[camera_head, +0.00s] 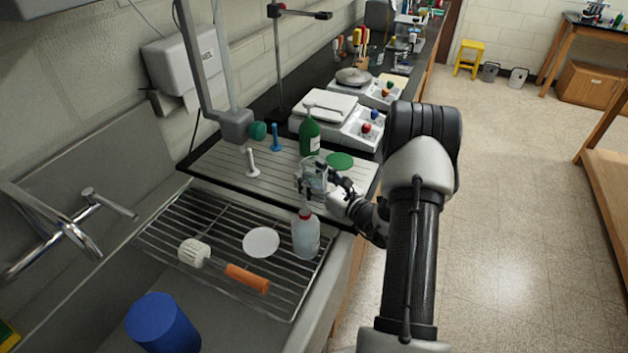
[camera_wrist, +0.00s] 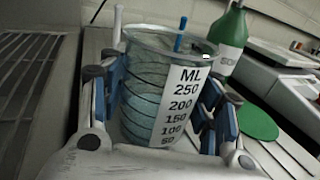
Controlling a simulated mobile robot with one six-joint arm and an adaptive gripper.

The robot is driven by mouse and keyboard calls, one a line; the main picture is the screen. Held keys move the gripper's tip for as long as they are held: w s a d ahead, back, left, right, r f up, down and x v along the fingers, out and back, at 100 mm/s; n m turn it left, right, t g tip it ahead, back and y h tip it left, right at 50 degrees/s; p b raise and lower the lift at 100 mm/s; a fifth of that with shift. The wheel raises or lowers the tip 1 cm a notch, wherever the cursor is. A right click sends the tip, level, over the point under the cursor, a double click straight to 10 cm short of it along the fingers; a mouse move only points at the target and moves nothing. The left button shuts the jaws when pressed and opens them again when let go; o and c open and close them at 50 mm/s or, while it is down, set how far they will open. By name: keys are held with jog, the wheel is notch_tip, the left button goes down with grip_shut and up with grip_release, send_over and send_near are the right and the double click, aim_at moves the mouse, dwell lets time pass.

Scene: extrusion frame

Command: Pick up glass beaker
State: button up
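The glass beaker (camera_wrist: 150,95) is clear, with a white scale label marked ML 250 down to 50. It stands upright between the two blue-padded fingers of my gripper (camera_wrist: 165,100) in the wrist view. The pads lie against its left and right sides with no clear gap, so my gripper looks shut on it.
A green bottle (camera_head: 309,137) and green disc (camera_head: 340,160) are behind the beaker. A wash bottle (camera_head: 305,236) stands in front, on the sink rack (camera_head: 200,225). Blue (camera_head: 276,138) and white (camera_head: 252,164) pegs stand left. Balances (camera_head: 328,112) are farther back.

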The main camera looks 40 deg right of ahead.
jog(key=c, duration=0.5)
jog(key=shift+c, duration=0.3)
jog(key=shift+r, duration=0.15)
